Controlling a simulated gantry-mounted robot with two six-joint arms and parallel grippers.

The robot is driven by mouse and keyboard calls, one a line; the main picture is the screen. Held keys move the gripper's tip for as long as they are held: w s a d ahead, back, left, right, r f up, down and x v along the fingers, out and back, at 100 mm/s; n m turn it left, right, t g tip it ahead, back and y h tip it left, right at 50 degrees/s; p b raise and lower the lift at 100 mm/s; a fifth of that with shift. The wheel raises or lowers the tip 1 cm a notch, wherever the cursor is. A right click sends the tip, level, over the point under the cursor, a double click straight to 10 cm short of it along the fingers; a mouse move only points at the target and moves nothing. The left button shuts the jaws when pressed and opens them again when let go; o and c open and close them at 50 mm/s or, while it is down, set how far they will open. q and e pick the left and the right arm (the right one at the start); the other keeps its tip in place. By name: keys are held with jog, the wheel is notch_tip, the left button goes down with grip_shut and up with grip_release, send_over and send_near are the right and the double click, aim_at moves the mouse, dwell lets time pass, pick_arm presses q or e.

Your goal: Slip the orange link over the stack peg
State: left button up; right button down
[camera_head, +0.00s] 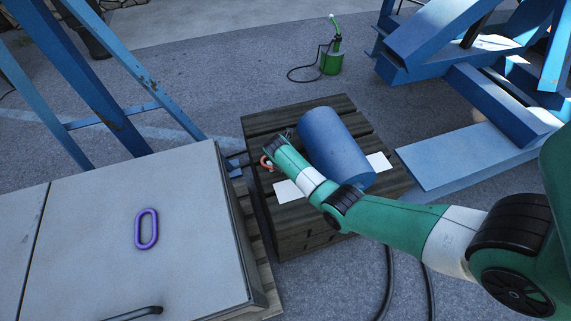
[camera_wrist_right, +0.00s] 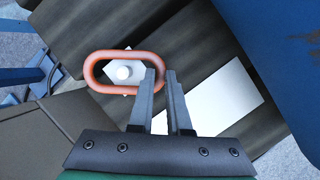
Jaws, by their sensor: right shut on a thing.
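The orange link (camera_wrist_right: 92,58) is an oval ring; my right gripper (camera_wrist_right: 161,72) is shut on its right end in the right wrist view. In the head view the orange link (camera_head: 264,161) shows at the left side of the wooden crate, partly hidden by my right gripper (camera_head: 274,147). My left gripper is not in view.
A blue cylinder (camera_head: 335,145) lies on the slatted wooden crate (camera_head: 315,232), close to my right arm. White sheets (camera_head: 287,191) lie beside it. A purple link (camera_head: 147,229) lies on the grey cabinet (camera_head: 90,225) to the left. Blue steel frames (camera_head: 480,155) stand around.

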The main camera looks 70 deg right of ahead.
jog(key=shift+f, duration=0.3)
dwell(0.5)
jog(key=c, duration=0.8)
grip_release()
jog(key=p+v, duration=0.7)
jog(key=v, duration=0.4)
jog(key=shift+a+r+p, duration=0.1)
jog(key=shift+r+p, duration=0.15)
jog(key=shift+p, duration=0.05)
